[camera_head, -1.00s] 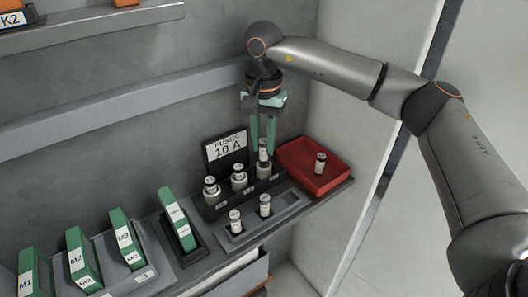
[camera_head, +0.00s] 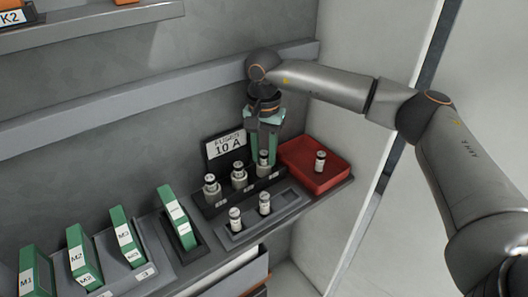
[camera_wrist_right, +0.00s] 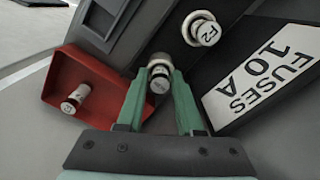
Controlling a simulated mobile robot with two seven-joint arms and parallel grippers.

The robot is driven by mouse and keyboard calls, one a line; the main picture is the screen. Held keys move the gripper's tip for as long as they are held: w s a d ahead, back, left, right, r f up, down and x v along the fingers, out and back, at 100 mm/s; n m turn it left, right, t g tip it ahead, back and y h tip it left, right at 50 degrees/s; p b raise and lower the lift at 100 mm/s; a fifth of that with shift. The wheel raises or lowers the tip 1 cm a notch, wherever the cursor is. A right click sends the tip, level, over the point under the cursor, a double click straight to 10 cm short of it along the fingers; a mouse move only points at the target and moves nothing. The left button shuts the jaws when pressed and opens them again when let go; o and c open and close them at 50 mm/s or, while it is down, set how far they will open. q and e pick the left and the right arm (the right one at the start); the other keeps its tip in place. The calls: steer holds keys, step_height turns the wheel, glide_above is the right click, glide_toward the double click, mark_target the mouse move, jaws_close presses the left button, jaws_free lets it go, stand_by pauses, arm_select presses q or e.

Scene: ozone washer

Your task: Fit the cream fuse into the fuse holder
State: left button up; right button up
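The fuse holder (camera_head: 221,208) is a dark block with several metal sockets below a "FUSES 10 A" sign. My right gripper (camera_head: 264,157), with green fingers, is shut on a pale, cream-looking fuse (camera_head: 263,158) at the holder's rightmost socket. The fuse is upright. In the right wrist view the fingers stand on both sides of this fuse (camera_wrist_right: 159,80), which lines up with the socket; how deep it sits is hidden. Fuses stand in the left socket (camera_head: 211,184) and the middle socket (camera_head: 239,174). My left gripper is out of view.
A red tray (camera_head: 338,182) with one fuse (camera_head: 320,161) stands just right of the holder. A grey tray (camera_head: 287,212) in front holds two upright fuses (camera_head: 235,219). Green modules (camera_head: 178,220) stand to the left. The wall is close behind.

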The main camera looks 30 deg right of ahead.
mark_target(264, 153)
steer(key=shift+o, duration=1.4)
steer(key=shift+r, duration=0.1)
step_height(264, 153, up, 12)
